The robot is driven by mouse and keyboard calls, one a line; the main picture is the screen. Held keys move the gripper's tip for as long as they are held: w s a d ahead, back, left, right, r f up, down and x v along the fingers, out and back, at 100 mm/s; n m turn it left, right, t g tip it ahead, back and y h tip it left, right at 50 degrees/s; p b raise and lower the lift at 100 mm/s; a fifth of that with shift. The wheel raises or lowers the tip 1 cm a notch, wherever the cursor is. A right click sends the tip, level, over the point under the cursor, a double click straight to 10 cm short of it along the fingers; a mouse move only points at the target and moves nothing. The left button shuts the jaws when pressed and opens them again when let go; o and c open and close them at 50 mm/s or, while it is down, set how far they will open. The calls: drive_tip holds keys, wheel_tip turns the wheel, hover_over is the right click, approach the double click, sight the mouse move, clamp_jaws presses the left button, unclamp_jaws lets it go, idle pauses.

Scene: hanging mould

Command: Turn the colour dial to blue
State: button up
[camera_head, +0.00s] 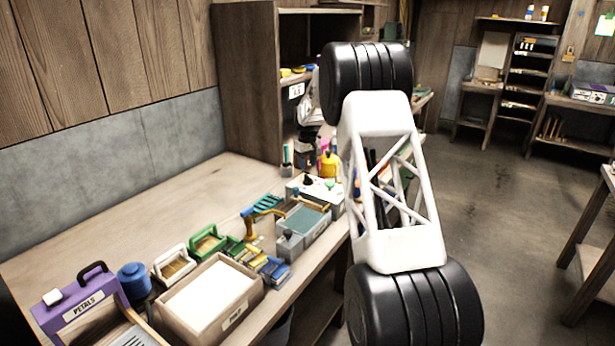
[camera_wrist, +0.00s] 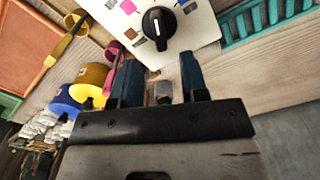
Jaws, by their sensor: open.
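The colour dial (camera_wrist: 158,25) is a black round knob with a white mark, set on a white panel (camera_wrist: 196,32) with small colour patches around it. I cannot tell which patch the mark points at. In the head view the panel (camera_head: 318,190) is the pale top of a box near the bench's right edge. My gripper (camera_wrist: 156,66) is open and empty in the wrist view. Its two dark blue fingers stand apart just below the dial in the picture, not around it. In the head view my arm hides the gripper.
Teal slatted racks (camera_wrist: 268,28) lie beside the panel. A yellow roll (camera_wrist: 92,76) and a pink handled item (camera_wrist: 128,78) are close to the left finger. On the bench, a wooden tray (camera_head: 250,303) and a purple PETALS box (camera_head: 85,309) stand in front; the bench's left back is clear.

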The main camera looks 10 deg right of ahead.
sight(307, 176)
drive_tip(key=shift+f, duration=2.95)
clamp_jaws()
